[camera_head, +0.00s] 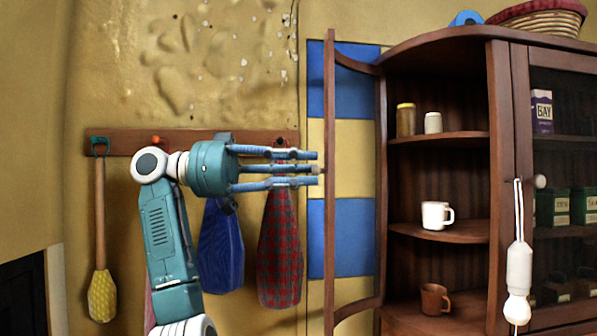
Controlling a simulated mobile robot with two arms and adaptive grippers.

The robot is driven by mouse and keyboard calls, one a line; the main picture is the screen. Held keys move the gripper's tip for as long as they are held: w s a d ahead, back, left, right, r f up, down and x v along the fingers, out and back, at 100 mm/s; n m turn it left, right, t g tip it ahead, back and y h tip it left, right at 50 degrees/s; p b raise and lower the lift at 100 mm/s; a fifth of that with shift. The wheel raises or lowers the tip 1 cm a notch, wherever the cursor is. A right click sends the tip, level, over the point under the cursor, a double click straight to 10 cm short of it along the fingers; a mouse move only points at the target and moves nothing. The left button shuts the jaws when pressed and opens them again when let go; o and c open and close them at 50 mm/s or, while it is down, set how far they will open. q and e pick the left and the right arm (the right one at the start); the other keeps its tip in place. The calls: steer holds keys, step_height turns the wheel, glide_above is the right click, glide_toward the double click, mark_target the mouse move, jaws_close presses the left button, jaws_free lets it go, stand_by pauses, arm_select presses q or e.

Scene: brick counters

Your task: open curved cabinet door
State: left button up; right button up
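The curved cabinet door (330,230) is a dark wood frame, swung out to the left of the cabinet (497,180). Blue and yellow tiles show through it. The cabinet's curved end shelves are exposed. My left gripper (318,168) reaches in from the left, its several straight blue fingers spread apart and pointing right. The fingertips are just left of the door's free edge, by a small knob (323,170). Whether they touch it I cannot tell. No object shows between the fingers. My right gripper is out of view.
A white mug (436,215), brown mug (435,299) and small jars (406,119) stand on the shelves. A white utensil (518,270) hangs before the glazed door. A basket (540,15) sits on top. Mitts (280,250) hang from a wall rail behind my arm.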

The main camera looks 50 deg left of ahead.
arm_select(q)
steer(key=shift+o, duration=0.4)
steer(key=shift+d, duration=0.25)
steer(key=v, duration=1.2)
steer(key=shift+r, duration=0.1)
